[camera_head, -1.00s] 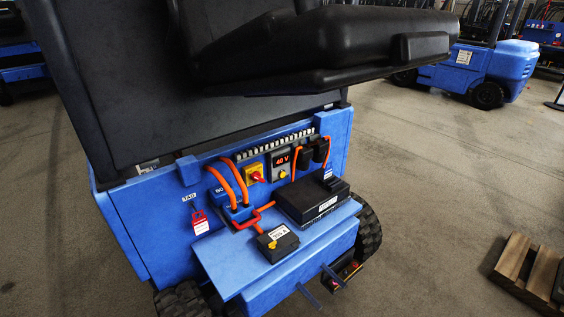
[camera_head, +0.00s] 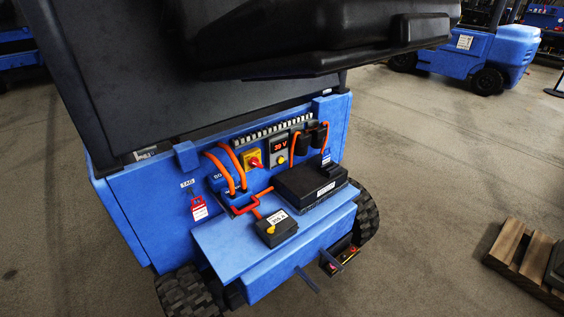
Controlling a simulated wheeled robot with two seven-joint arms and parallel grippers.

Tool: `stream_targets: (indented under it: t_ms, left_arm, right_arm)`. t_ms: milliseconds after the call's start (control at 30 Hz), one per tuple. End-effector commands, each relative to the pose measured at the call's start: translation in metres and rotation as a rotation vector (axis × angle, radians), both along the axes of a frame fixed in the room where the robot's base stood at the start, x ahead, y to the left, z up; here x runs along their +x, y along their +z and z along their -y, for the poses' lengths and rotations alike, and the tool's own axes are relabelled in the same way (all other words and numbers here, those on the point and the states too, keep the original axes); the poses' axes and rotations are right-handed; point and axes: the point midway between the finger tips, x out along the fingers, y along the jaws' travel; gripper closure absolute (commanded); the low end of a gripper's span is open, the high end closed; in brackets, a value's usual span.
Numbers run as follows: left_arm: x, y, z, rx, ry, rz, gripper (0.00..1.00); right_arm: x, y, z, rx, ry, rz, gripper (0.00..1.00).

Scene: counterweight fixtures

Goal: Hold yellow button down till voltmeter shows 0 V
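The voltmeter (camera_head: 279,147) is a small grey panel unit on the back of the blue truck, and its red digits appear to read 39 V. A small round yellow button (camera_head: 280,161) sits just below the display; nothing visible touches it. Another small yellow round part (camera_head: 270,231) is on top of a black labelled box (camera_head: 284,236) on the blue ledge. Neither of my grippers shows in this view, so I cannot see whether they are open or shut.
A red switch on a yellow plate (camera_head: 251,159) is left of the voltmeter. Orange cables (camera_head: 218,172) loop nearby. A red tag (camera_head: 199,209) hangs at left. A black box (camera_head: 308,189) rests on the ledge (camera_head: 218,251). The dark seat (camera_head: 330,60) overhangs above. A pallet (camera_head: 524,262) lies right.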

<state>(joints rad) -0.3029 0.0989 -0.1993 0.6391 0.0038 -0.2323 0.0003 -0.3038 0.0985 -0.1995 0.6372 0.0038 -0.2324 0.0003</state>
Motion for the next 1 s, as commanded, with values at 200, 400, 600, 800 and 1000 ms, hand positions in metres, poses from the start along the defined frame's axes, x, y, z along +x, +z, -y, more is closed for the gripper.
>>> stream_targets:
  t_ms: [200,400,600,800,1000]
  left_arm:
    - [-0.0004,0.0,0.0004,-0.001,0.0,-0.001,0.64]
    - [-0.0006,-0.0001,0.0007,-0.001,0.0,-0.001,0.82]
    - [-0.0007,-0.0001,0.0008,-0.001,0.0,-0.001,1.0]
    - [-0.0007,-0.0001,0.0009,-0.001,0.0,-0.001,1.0]
    - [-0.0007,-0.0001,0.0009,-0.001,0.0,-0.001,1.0]
  right_arm:
    - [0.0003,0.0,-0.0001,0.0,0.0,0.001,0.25]
    - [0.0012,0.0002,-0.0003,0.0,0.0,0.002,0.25]
    - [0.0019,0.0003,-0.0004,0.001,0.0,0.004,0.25]
    - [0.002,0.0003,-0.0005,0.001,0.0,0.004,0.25]
    - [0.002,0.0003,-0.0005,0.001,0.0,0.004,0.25]
